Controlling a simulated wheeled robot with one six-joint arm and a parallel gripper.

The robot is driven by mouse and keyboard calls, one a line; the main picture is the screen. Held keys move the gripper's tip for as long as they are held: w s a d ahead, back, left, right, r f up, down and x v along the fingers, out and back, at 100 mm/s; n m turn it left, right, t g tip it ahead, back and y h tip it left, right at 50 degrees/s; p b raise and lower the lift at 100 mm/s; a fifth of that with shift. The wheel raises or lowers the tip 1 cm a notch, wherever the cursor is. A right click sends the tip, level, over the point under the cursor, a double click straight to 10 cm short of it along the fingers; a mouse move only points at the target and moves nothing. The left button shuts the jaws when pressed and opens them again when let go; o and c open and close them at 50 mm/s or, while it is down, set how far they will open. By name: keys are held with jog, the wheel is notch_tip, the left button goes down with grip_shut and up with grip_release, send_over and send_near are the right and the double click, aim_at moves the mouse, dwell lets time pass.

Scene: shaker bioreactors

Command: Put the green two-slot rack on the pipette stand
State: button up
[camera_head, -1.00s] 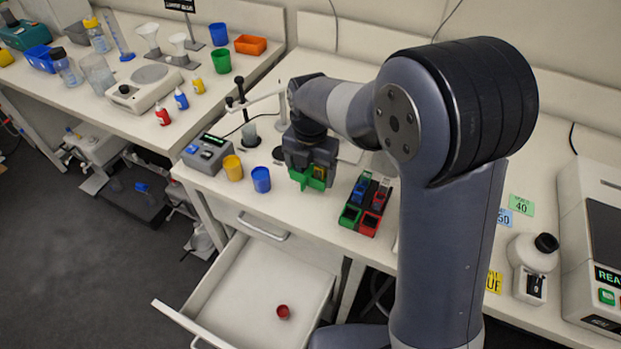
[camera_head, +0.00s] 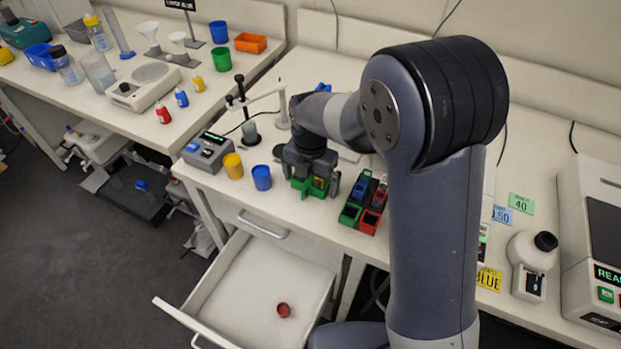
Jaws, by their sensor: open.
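The green two-slot rack (camera_head: 299,186) is at the front of the middle bench, right of the blue cup, with something yellow showing in it. It appears to rest on the bench top. My gripper (camera_head: 308,187) points down over it, with one finger on each side and gaps to the rack. My gripper is open. The gripper body hides the top and back of the rack. I cannot tell for sure which thing is the pipette stand; a dark holder with green and red bins (camera_head: 363,206) and blue items stands to the right of the rack.
A blue cup (camera_head: 262,178), a yellow cup (camera_head: 233,167) and a grey meter (camera_head: 207,152) stand left of my gripper. A post with a white arm (camera_head: 282,112) stands behind. An open drawer (camera_head: 250,297) with a small red cup (camera_head: 284,310) juts out below the bench edge.

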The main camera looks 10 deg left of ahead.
aim_at(311, 180)
jog(key=shift+r, duration=0.1)
notch_tip(311, 180, up, 12)
dwell(0.5)
jog(key=shift+r, duration=0.15)
